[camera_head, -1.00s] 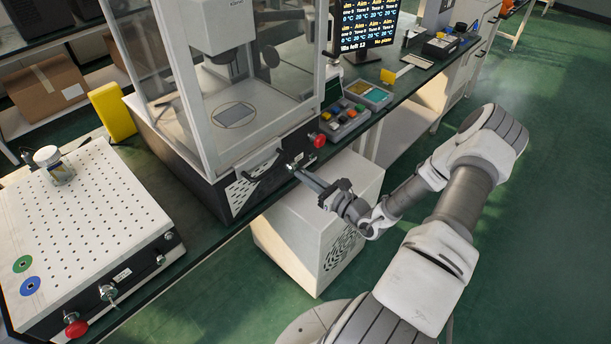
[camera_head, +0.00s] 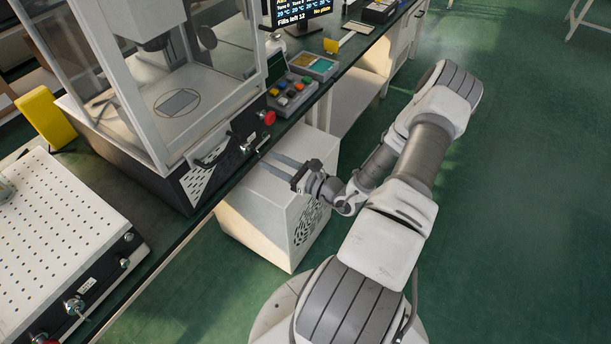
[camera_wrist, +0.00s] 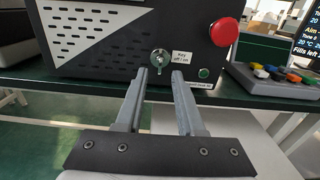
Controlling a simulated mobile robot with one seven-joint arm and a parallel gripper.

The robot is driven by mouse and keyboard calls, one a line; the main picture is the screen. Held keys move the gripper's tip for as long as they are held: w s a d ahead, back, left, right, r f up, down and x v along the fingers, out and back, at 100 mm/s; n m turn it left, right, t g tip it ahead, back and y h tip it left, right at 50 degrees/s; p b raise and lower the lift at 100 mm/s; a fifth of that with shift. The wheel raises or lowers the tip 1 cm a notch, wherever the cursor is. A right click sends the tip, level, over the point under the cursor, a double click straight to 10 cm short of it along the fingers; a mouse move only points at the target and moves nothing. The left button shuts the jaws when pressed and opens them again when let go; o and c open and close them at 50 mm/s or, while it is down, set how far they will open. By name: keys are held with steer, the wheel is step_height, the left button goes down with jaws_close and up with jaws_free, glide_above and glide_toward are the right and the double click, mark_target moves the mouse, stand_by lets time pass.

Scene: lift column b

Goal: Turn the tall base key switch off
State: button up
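The tall glass-walled machine (camera_head: 165,165) has a dark base with a key switch (camera_head: 247,146) on its front panel. In the wrist view the key switch (camera_wrist: 160,59) is a round metal lock with a key in it, the key's grip roughly upright, beside a label reading "Key off / on". My gripper (camera_head: 272,163) is in front of the panel, its fingertips short of the switch. In the wrist view my gripper (camera_wrist: 160,76) is open and empty, its two fingers apart just below and either side of the key.
A red button (camera_wrist: 224,32) and a small green button (camera_wrist: 204,73) sit right of the switch. A low perforated box (camera_head: 60,220) at left has another key (camera_head: 75,305). A coloured-button panel (camera_head: 290,92) and a screen (camera_head: 305,10) stand behind. A white cabinet (camera_head: 265,215) is below the bench.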

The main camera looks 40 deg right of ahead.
steer(key=v, duration=1.3)
steer(key=shift+s, duration=0.1)
